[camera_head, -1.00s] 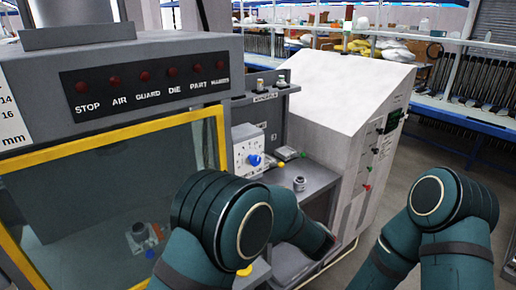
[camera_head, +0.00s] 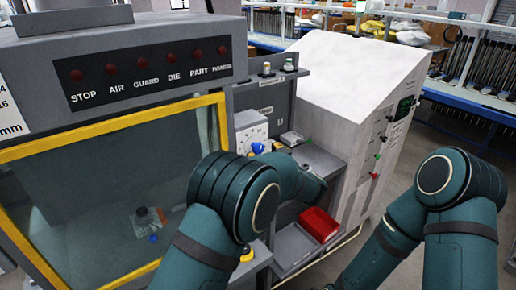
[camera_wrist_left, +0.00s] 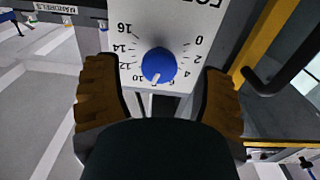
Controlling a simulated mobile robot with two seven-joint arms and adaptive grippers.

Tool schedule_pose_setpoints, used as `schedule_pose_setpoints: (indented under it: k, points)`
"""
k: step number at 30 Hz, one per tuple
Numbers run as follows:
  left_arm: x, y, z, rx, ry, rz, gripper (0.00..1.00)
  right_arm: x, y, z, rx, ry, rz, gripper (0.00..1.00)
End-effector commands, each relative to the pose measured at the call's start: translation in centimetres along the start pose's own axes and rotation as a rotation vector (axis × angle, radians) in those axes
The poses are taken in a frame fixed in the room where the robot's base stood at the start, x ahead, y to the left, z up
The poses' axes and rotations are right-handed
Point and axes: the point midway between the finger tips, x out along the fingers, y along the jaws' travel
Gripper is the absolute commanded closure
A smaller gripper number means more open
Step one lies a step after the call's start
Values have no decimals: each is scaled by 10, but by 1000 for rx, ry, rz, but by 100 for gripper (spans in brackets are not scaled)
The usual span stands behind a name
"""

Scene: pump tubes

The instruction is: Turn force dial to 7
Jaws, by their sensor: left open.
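The force dial is a blue round knob (camera_wrist_left: 158,65) on a white panel with a printed scale from 0 to 16. In the left wrist view its white mark points down, near where 8 falls between 6 and 10. In the head view the knob (camera_head: 258,148) shows small beside my left arm. My left gripper (camera_wrist_left: 158,70) is open, with one brown finger on each side of the knob and a gap to each. I see no contact. My right gripper is out of view.
A machine with a yellow-framed window (camera_head: 110,123) stands at the left. A pale sloped cabinet (camera_head: 330,75) stands behind my left arm. A red bin (camera_head: 320,224) sits on a low grey shelf. In the wrist view a dark bent handle (camera_wrist_left: 268,82) lies right of the gripper.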

Motion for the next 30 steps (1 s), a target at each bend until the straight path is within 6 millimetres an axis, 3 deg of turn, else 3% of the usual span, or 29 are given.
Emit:
schedule_pose_setpoints:
  k: [6,18,24,30]
  points:
    - [25,0,0,0,0,-1,30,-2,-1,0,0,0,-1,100]
    - [30,0,0,1,0,0,29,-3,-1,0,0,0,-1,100]
    - [30,0,0,1,0,0,99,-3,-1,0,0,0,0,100]
    - [30,0,0,-6,0,0,100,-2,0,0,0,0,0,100]
